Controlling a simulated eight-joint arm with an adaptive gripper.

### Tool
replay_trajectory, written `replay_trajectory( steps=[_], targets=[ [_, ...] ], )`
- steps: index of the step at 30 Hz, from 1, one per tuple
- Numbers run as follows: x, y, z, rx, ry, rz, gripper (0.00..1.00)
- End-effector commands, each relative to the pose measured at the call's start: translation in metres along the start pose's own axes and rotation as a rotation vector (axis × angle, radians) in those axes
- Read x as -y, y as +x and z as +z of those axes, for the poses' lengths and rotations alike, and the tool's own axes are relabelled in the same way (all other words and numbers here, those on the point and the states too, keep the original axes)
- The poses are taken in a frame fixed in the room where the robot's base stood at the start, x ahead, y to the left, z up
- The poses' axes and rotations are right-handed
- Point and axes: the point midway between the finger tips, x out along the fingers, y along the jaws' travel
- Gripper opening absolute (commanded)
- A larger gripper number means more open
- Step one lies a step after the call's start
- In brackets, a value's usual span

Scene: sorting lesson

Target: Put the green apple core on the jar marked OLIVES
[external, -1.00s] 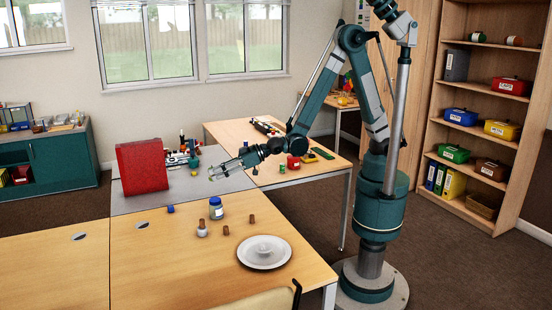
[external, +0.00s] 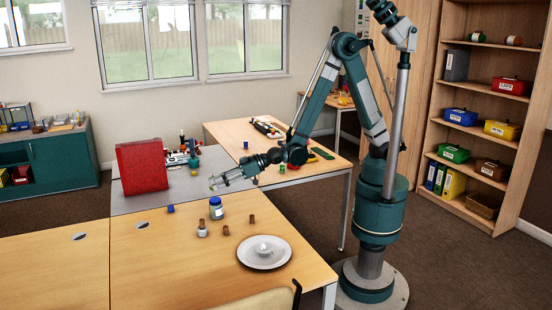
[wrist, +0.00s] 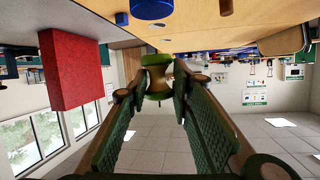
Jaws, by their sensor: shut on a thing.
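The green apple core (wrist: 157,78) is gripped between the two fingers of my gripper (wrist: 158,88) in the wrist view, with its narrow waist between the fingertips. In the external view my gripper (external: 213,183) is above the table, behind and higher than the jar (external: 216,212). The apple core there is only a small green spot at the fingertips. The jar stands upright with a blue lid and a pale label band too small to read. A blue round thing (wrist: 152,8) at the top of the wrist view is probably this jar; the core is apart from it.
Near the jar are a small pale bottle with a brown top (external: 202,230), brown cork-like pieces (external: 225,230) and a small blue object (external: 171,209). A white plate (external: 250,264) lies in front. A large red box (external: 142,167) stands at left on the grey tabletop.

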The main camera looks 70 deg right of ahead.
Motion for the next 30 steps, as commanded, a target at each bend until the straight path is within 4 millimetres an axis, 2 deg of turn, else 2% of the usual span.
replay_trajectory(
  steps=[4,19,30],
  targets=[
    [-0.001,0.005,0.013,0.000,0.000,0.000,0.08],
    [-0.002,0.007,0.018,0.000,0.000,0.000,0.08],
    [-0.005,0.017,0.049,0.000,0.000,0.000,0.08]
  ],
)
